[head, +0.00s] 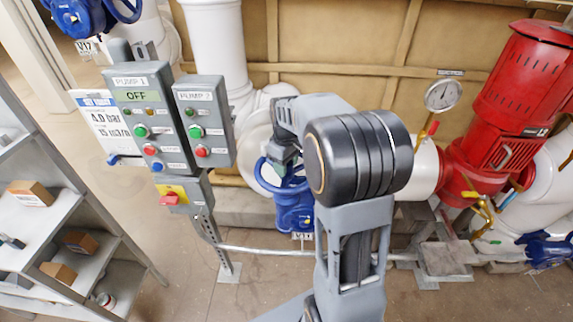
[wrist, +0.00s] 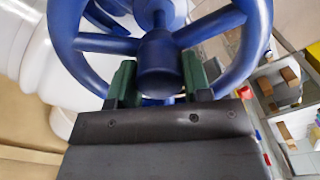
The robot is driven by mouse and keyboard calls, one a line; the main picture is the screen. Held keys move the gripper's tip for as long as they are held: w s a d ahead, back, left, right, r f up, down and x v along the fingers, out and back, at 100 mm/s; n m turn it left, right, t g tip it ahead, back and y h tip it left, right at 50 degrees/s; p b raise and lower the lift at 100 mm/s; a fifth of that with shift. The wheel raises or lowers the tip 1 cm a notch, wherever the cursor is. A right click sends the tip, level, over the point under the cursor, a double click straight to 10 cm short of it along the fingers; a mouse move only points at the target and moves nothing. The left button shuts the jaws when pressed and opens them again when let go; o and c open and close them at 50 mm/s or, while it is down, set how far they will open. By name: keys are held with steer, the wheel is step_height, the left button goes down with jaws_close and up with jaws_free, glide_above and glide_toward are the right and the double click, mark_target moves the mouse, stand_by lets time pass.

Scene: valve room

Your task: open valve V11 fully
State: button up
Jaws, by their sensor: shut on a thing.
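The blue valve (head: 294,214) stands low on the white pipework in the middle of the head view. A small tag (head: 303,237) below it seems to read V11. Its blue handwheel (head: 261,176) is partly hidden by my arm. In the wrist view the handwheel (wrist: 256,40) fills the top, with spokes and a round hub (wrist: 160,65). My gripper (wrist: 160,82) is shut on the handwheel, its green fingers on either side of the hub. The lower part of the wheel is hidden behind my gripper's body.
A grey pump control box (head: 140,120) on a post stands left of the valve. Shelves with cartons (head: 30,193) are at far left. A red pump motor (head: 520,90) and a gauge (head: 443,95) are at right. A thin horizontal pipe (head: 265,251) runs low in front.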

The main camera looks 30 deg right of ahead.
steer(key=shift+s+f, duration=0.2)
steer(key=shift+f, duration=0.2)
steer(key=o, duration=0.8)
steer(key=shift+c, duration=0.2)
steer(key=shift+o, duration=0.6)
steer(key=shift+r+p, duration=0.35)
steer(key=shift+r, duration=0.05)
steer(key=shift+o, duration=0.7)
step_height(320, 180, up, 6)
steer(key=p, duration=0.4)
steer(key=shift+w+r+p, duration=0.1)
steer(key=shift+r+p, duration=0.05)
steer(key=shift+p, duration=0.2)
